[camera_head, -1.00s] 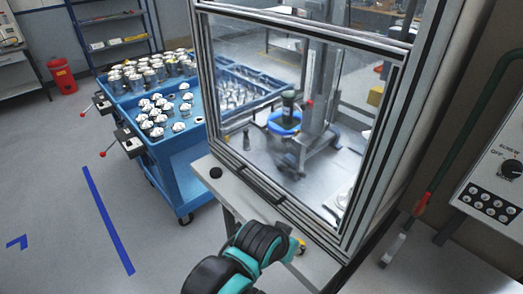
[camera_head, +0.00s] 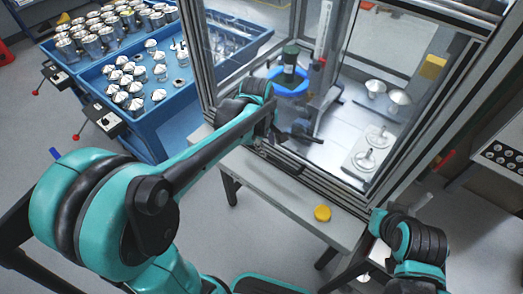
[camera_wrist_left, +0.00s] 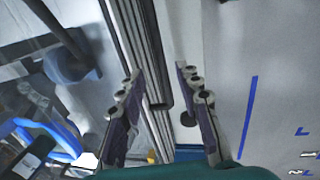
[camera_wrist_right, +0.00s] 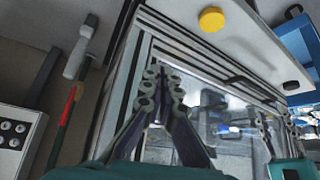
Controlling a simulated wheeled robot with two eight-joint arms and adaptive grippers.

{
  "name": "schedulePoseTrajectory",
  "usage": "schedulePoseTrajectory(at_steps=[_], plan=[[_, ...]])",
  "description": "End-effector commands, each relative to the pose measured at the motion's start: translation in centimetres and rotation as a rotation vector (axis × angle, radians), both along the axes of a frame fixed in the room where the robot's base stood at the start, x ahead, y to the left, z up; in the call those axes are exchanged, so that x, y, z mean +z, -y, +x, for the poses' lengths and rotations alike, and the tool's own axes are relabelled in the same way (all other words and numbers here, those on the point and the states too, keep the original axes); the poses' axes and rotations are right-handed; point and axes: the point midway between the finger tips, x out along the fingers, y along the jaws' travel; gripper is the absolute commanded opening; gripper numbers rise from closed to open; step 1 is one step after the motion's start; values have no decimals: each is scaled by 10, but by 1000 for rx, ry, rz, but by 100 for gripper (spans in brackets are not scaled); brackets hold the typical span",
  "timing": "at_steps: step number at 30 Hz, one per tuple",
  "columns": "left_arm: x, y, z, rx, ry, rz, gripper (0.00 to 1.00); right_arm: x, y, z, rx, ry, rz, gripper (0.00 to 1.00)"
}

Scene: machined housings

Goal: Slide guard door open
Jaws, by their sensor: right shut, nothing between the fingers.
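The guard door (camera_head: 345,105) is a clear panel in an aluminium frame on the front of the enclosure, and it appears closed. My left gripper (camera_head: 300,137) is at the door's lower left part, in front of the panel. In the left wrist view its fingers (camera_wrist_left: 160,95) are spread, with aluminium profile and a dark bar end showing between them; contact cannot be told. In the right wrist view a black handle (camera_wrist_right: 250,86) runs along the door's frame. My right gripper (camera_head: 376,222) is low at the enclosure's right corner, its fingertips (camera_wrist_right: 165,82) together and empty.
A yellow button (camera_head: 322,213) sits on the grey ledge (camera_head: 270,190) before the door. Blue carts (camera_head: 165,115) with metal parts stand at the left. Inside are a blue ring fixture (camera_head: 290,82) and pale conical parts (camera_head: 400,97). A control panel (camera_wrist_right: 15,135) stands beside the enclosure.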

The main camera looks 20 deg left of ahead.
Motion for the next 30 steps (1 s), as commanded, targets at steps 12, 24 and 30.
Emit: schedulePoseTrajectory(at_steps=[12, 24, 30], plan=[[-62, 4, 11, -3, 2, 1, 34, -22, 0, 0, 0, 0, 0, 0], [-65, 4, 12, -4, 2, 1, 21, -22, 0, 0, 0, 0, 0, 0], [-65, 4, 12, -4, 2, 1, 0, -22, 0, 0, 0, 0, 0, 0]])
